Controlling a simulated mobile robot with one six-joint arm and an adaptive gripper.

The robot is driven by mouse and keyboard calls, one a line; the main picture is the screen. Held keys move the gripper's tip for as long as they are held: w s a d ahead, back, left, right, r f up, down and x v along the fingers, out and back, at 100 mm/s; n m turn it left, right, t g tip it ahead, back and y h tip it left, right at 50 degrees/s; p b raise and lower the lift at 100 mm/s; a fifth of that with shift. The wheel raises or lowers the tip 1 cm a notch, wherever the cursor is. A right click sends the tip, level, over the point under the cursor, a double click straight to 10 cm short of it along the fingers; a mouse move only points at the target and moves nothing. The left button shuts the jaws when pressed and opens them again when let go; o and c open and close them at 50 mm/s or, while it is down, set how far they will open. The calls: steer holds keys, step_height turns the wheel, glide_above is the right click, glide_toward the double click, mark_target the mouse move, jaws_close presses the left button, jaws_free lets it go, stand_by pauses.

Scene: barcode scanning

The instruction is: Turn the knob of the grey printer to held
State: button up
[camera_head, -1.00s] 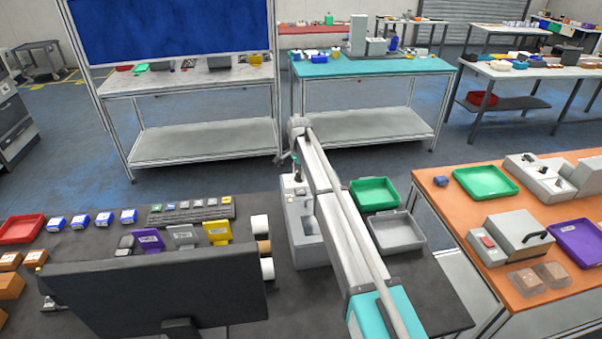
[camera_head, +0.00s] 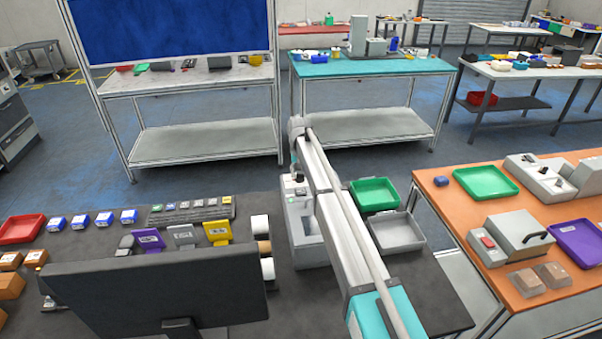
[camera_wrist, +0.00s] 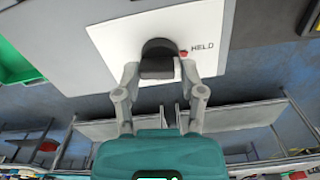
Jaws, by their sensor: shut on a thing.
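The grey printer (camera_head: 309,255) stands on the dark table, partly hidden behind my arm in the head view. In the wrist view its pale panel (camera_wrist: 115,45) carries a black knob (camera_wrist: 158,52). The word HELD is printed to the right of the knob, with a small red mark (camera_wrist: 183,54) between them. My gripper (camera_wrist: 158,72) has one finger on each side of the knob and is shut on it. In the head view the gripper is mostly hidden by my arm. The knob's own pointer cannot be made out.
A green tray (camera_head: 374,194) and a grey tray (camera_head: 398,233) lie right of the printer. A monitor (camera_head: 155,295), label rolls (camera_head: 261,228) and coloured cards stand to the left. An orange table (camera_head: 455,215) is at the right.

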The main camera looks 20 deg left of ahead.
steer(key=shift+w+n, duration=0.1)
steer(key=shift+n, duration=0.7)
steer(key=o, duration=1.1)
steer(key=shift+o, duration=0.2)
